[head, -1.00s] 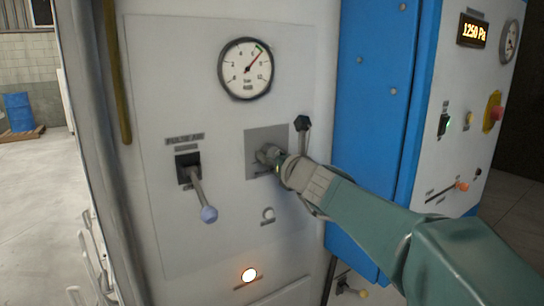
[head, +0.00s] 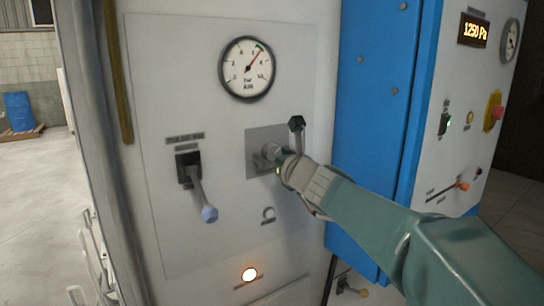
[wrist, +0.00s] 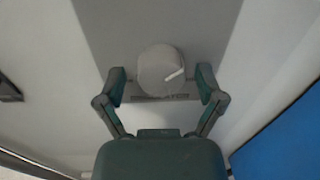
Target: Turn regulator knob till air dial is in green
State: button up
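The air dial (head: 247,68) is a round white gauge with a dark rim on the grey panel. Its red needle points up and right, close to the short green arc near the top right of the scale. The regulator knob (head: 268,152) is a grey round knob on a darker square plate below the dial. In the wrist view the knob (wrist: 160,70) shows face-on with a white mark pointing right and slightly up. My gripper (wrist: 161,85) is open, one finger on each side of the knob with gaps. In the head view my gripper (head: 282,165) partly covers the plate.
A lit lamp (head: 249,274) is below. A blue cabinet (head: 375,110) stands close on the right. A dark-tipped post (head: 297,123) rises above my gripper; I cannot tell what it belongs to.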

jog(key=v, duration=1.2)
jog(key=shift+f, duration=0.2)
jog(key=shift+a, duration=0.1)
jog(key=s+f+n+g+h, duration=0.1)
jog(key=s+f+n+g, duration=0.5)
jog(key=s+f+n, duration=0.85)
jog(key=s+d+f+n+g+h, duration=0.3)
jog(key=s+d+f+n+h, duration=0.4)
jog(key=d+n, duration=0.4)
jog(key=s+n+h, duration=0.1)
jog(key=s+n, duration=0.1)
jog(key=n, duration=0.1)
jog(key=shift+n+g, duration=0.35)
jog(key=shift+g, duration=0.05)
